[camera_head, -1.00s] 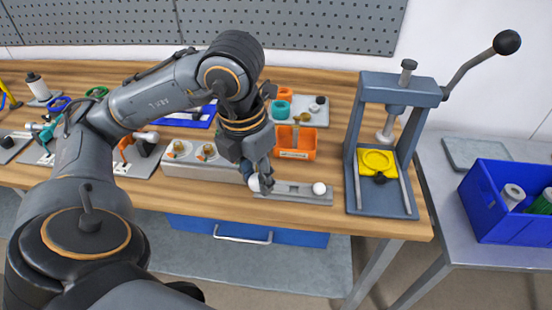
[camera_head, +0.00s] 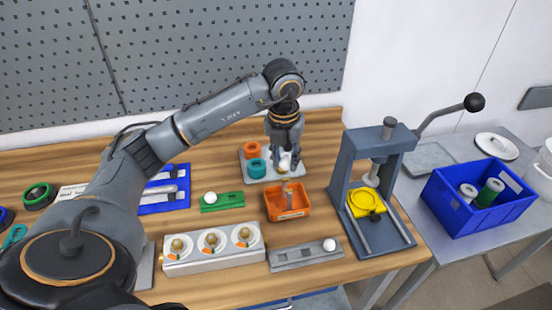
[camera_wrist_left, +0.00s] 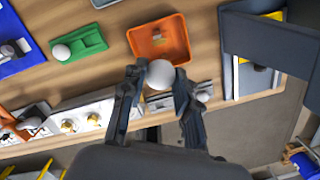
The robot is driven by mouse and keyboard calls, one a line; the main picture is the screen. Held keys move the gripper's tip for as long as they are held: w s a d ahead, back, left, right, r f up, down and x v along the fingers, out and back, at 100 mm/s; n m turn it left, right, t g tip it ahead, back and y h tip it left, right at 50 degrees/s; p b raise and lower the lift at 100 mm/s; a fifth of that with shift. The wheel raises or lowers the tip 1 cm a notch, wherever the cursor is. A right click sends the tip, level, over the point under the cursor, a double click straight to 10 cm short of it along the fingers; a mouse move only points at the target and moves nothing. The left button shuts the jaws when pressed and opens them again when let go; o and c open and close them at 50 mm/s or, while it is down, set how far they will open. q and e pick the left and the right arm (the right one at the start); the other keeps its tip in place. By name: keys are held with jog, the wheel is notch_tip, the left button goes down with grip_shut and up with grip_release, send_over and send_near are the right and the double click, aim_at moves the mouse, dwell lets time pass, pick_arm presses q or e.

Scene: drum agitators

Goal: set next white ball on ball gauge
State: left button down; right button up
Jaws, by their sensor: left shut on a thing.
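My left gripper (camera_head: 286,163) points down over the grey tray at the back of the bench. In the left wrist view its two fingers (camera_wrist_left: 158,90) are shut on a white ball (camera_wrist_left: 160,75). In the head view the fingers partly hide this ball. A grey slotted bar (camera_head: 292,258), seemingly the ball gauge, lies at the front edge with a second white ball (camera_head: 329,245) on its right end. Its left part looks bare. Another white ball (camera_head: 210,198) sits on a green plate (camera_head: 232,202). My right gripper is not in view.
The grey tray (camera_head: 247,178) holds an orange cup (camera_head: 252,150) and a teal cup (camera_head: 257,168). An orange bin (camera_head: 287,214) lies between tray and bar. A press (camera_head: 382,190) stands to the right. A block with several dials (camera_head: 215,263) is left of the bar.

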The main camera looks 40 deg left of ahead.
aim_at(287, 179)
pick_arm(q)
jog(key=shift+w+f, duration=0.15)
jog(key=shift+w, duration=0.1)
jog(key=shift+w+d+f+b, duration=0.1)
jog(key=shift+d+f+b, duration=0.1)
jog(key=shift+f+b, duration=0.3)
jog(key=shift+d+f+b, duration=0.2)
jog(key=shift+f+b, duration=0.15)
jog(key=shift+f, duration=0.25)
jog(key=f+b, duration=0.2)
jog(key=f, duration=0.2)
jog(key=shift+a+b, duration=0.2)
jog(key=shift+b, duration=0.2)
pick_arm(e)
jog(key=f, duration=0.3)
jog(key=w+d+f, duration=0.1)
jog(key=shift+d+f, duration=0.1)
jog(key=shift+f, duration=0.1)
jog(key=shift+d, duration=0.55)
pick_arm(q)
jog(key=shift+f, duration=0.2)
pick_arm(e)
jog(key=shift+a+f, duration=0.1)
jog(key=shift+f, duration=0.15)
pick_arm(q)
jog(key=shift+b, duration=0.3)
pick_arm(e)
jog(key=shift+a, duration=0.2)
